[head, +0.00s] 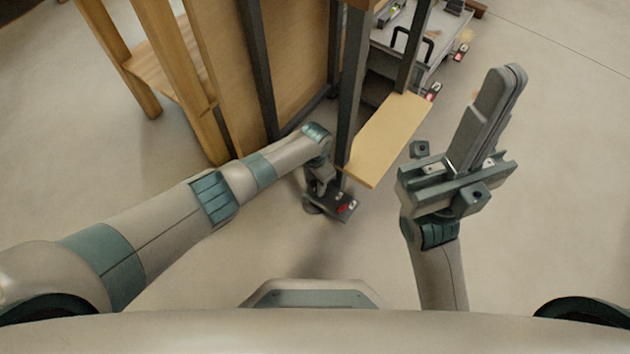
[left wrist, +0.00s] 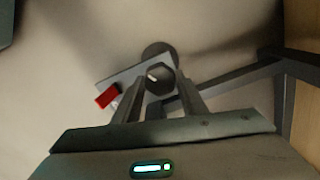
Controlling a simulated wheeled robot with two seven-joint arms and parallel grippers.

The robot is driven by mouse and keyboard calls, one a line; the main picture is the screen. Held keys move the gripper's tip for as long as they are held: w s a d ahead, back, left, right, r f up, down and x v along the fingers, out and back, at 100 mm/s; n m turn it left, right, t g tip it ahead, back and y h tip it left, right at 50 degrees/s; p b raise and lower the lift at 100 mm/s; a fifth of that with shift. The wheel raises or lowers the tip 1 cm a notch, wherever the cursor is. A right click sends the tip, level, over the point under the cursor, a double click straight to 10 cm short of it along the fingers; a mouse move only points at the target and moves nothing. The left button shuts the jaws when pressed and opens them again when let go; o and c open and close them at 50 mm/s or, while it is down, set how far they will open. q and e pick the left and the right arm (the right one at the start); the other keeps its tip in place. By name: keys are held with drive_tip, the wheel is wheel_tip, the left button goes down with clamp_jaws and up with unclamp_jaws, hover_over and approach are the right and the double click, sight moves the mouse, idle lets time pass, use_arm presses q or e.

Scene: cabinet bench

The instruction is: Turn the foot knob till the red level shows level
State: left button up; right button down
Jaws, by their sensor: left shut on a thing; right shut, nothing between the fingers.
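In the left wrist view, the dark foot knob (left wrist: 160,79) sits between the fingertips of my left gripper (left wrist: 158,92), which is shut on it. A round dark foot (left wrist: 158,52) shows just beyond the knob. A grey bracket plate (left wrist: 128,75) extends left from the knob, and the red level (left wrist: 107,97) is at its left end. The level's reading is too small to tell. In the head view, my left gripper (head: 320,195) is low by the bench's front post, and its fingers and the knob are hard to make out. My right gripper (head: 512,72) is shut and empty, raised at the right.
The bench's dark post (head: 348,95) and a pale wooden board (head: 388,140) stand close to my left gripper. A wooden cabinet panel (head: 295,60) is behind my left arm. A grey cart (head: 425,58) stands at the back. The floor (head: 560,180) at the right is clear.

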use_arm(q)
drive_tip(key=m, duration=0.6)
drive_tip(key=shift+s, duration=0.1)
drive_tip(key=shift+m, duration=0.3)
drive_tip(key=o, duration=1.1)
drive_tip(key=shift+c, duration=0.2)
